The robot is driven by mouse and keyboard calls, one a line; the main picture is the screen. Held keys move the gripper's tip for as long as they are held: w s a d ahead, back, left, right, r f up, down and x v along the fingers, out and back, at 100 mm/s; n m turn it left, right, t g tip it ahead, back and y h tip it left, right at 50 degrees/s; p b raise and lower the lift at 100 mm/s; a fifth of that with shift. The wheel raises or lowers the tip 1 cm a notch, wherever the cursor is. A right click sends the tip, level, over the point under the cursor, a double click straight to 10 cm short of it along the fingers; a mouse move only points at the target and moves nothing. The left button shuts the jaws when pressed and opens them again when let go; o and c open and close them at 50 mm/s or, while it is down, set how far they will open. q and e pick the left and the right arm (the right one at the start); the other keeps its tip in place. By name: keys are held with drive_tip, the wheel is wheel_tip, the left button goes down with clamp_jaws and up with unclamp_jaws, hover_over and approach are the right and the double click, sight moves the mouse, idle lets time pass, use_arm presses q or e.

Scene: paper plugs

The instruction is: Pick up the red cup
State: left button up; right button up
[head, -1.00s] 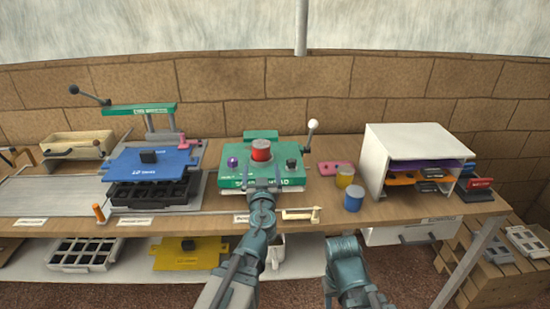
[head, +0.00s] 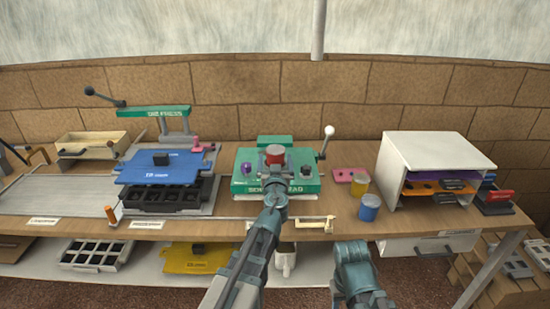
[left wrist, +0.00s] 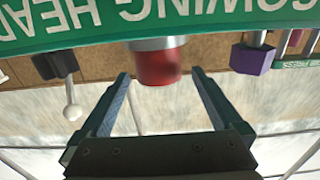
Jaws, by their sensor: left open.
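The red cup (head: 274,150) stands upright on the green sowing head (head: 244,187), with its lower part hidden behind my left gripper in the head view. My left gripper (head: 274,178) is close in front of it. In the left wrist view the scene is upside down, and the red cup (left wrist: 158,67) shows with a grey band at its base. There my left gripper (left wrist: 159,78) is open, a finger to each side of the cup's outline. I cannot tell whether the cup is between the fingertips or just beyond them. Only part of my right arm shows.
A purple knob (head: 247,169) and a black knob (left wrist: 54,66) flank the cup. A lever with a white ball (head: 329,131) rises at the right. Yellow (head: 359,183) and blue (head: 369,207) cups stand farther right, before a white shelf unit (head: 437,146).

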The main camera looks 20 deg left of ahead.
sight(275, 149)
use_arm(q)
drive_tip(key=x, duration=0.4)
drive_tip(key=shift+w+d+r, duration=0.1)
drive_tip(key=shift+d+r, duration=0.05)
drive_tip(key=shift+r, duration=0.1)
drive_tip(key=shift+w, duration=0.4)
use_arm(e)
drive_tip(key=shift+w+a+r, duration=0.1)
drive_tip(key=shift+w+r, duration=0.1)
drive_tip(key=shift+w, duration=0.3)
use_arm(q)
drive_tip(key=shift+s, duration=0.1)
drive_tip(key=shift+c, duration=0.3)
drive_tip(key=c, duration=1.2)
drive_tip(key=shift+r+p, duration=0.2)
drive_tip(key=shift+p, duration=0.15)
use_arm(e)
drive_tip(key=shift+r, duration=0.2)
